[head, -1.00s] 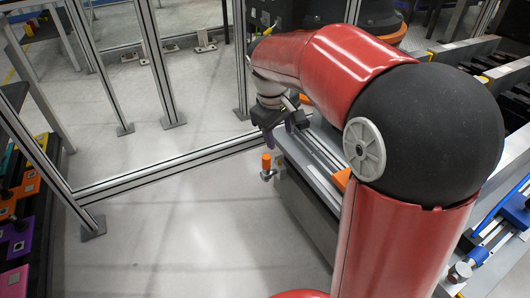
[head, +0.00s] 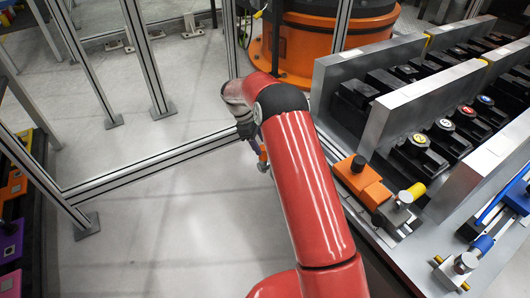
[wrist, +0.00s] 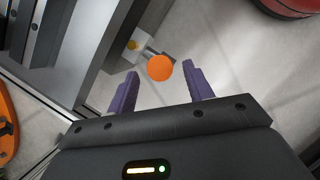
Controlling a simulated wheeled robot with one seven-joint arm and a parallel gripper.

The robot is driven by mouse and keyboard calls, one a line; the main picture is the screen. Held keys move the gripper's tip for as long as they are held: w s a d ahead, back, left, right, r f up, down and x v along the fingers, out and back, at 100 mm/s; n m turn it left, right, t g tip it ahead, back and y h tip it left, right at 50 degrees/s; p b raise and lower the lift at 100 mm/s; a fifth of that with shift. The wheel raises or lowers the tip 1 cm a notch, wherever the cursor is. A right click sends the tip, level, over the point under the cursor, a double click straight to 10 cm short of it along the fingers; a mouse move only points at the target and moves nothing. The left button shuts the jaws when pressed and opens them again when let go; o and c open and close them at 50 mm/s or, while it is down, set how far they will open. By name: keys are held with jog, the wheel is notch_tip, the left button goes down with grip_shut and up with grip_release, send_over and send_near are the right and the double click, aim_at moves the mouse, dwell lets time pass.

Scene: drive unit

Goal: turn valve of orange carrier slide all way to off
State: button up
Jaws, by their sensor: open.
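The orange carrier slide (head: 362,182) sits on the rail at the right in the head view. The valve's orange round handle (wrist: 159,68) is seen end-on in the wrist view, beside a grey metal rail end. In the head view only a bit of the orange handle (head: 263,155) shows beside my red arm. My gripper (head: 247,132) is down near the handle and mostly hidden by my arm there. In the wrist view its two purple fingers are apart, with the handle between their tips and gaps on both sides. I cannot tell how deep the handle sits between them.
Grey upright plates (head: 428,105) and rows of black blocks stand at the right. A blue carrier (head: 518,197) is at the far right. Aluminium fence posts (head: 148,55) stand behind and left. A rack with coloured parts (head: 12,185) is at the left edge. The floor between is clear.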

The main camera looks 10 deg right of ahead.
aim_at(263, 160)
jog(key=x, duration=0.5)
jog(key=shift+d+f, duration=0.1)
jog(key=shift+f, duration=0.1)
grip_shut()
